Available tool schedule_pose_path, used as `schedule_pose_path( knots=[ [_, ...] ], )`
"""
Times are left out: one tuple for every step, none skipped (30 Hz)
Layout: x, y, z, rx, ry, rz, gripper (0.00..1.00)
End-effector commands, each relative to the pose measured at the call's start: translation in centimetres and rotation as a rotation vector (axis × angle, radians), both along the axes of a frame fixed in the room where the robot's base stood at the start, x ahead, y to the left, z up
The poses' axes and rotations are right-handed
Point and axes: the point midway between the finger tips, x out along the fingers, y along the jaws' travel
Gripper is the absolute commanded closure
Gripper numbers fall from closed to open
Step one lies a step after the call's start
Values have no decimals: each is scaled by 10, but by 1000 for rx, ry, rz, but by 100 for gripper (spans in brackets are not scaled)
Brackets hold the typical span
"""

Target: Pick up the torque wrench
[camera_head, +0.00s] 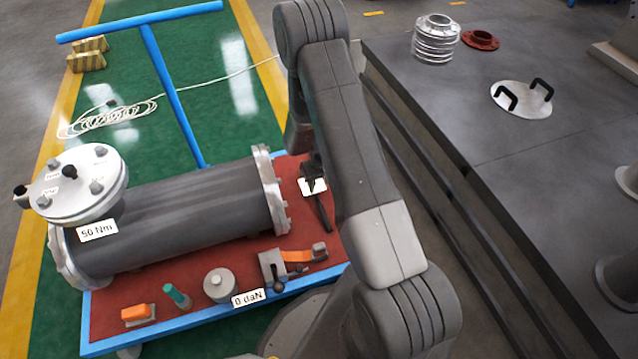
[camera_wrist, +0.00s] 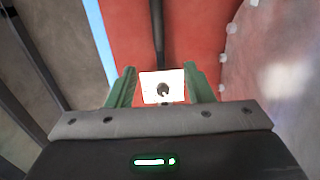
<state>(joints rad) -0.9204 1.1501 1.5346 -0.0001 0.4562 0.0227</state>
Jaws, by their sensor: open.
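A long dark tool that looks like the torque wrench (camera_head: 324,215) lies on the red top of the blue-framed cart, right of the grey flanged shell (camera_head: 185,228). Its black shaft also shows in the wrist view (camera_wrist: 157,35), running up from between my fingers. A white label (camera_wrist: 150,88) with a dark round spot stands between the fingers and covers part of the tool. My gripper (camera_wrist: 160,69) is open, with one green finger on each side of the label. Contact with the tool cannot be told. In the head view my arm hides much of this area.
The shell, with a "50 Nm" label (camera_head: 97,231), fills the cart's left and middle. An orange block (camera_head: 137,312), green cylinder (camera_head: 177,296), grey weight (camera_head: 219,286) and orange-handled clamp (camera_head: 297,256) line the front. A dark table (camera_head: 560,200) stands right.

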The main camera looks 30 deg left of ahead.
Motion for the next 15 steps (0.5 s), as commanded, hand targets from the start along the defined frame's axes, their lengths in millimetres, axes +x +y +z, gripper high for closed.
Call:
schedule_pose_path(
  knots=[
    [-1, 0, -8, -2, 2, 2, 53],
    [-1, 0, -13, -3, 2, 2, 53],
    [-1, 0, -20, -2, 2, 2, 53],
    [-1, 0, -26, -2, 2, 1, 53],
    [-1, 0, -32, -3, 2, 1, 53],
    [-1, 0, -40, -3, 2, 1, 53],
    [-1, -1, -47, -3, 2, 1, 53],
    [-1, -1, -53, -3, 2, 1, 53],
    [-1, -1, -60, -2, 2, 0, 53],
    [-1, -1, -65, -2, 2, 0, 53],
    [0, -1, -69, -2, 2, 0, 53],
    [0, 0, -74, -2, 1, 0, 53],
    [0, 0, -77, -2, 1, 0, 53],
    [0, 0, -80, -2, 1, 0, 53],
    [0, 0, -82, -1, 1, 0, 53]
  ],
)
